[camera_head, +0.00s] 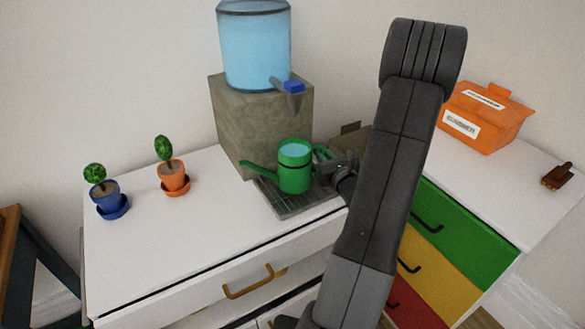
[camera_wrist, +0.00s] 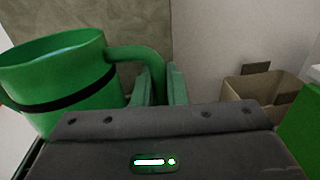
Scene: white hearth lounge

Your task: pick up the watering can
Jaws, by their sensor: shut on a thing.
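The green watering can (camera_head: 294,172) stands upright on the grey drip tray (camera_head: 287,204) in front of the water dispenser. It has a dark band and a spout pointing left, and water shows inside its top. In the wrist view the can (camera_wrist: 62,75) fills the left side, with its handle (camera_wrist: 148,58) reaching to the right. My gripper (camera_head: 328,158) is at the right side of the can, shut on the handle. In the wrist view the green fingers (camera_wrist: 160,86) are at the handle's lower part, and the lower fingers are partly hidden by the gripper body.
The water dispenser (camera_head: 253,45) with a blue tap (camera_head: 293,87) stands on a stone block (camera_head: 240,120) behind the can. Two potted plants, blue (camera_head: 107,195) and orange (camera_head: 173,178), stand at left. A cardboard box (camera_wrist: 262,90) is at right. An orange box (camera_head: 484,118) stands farther right.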

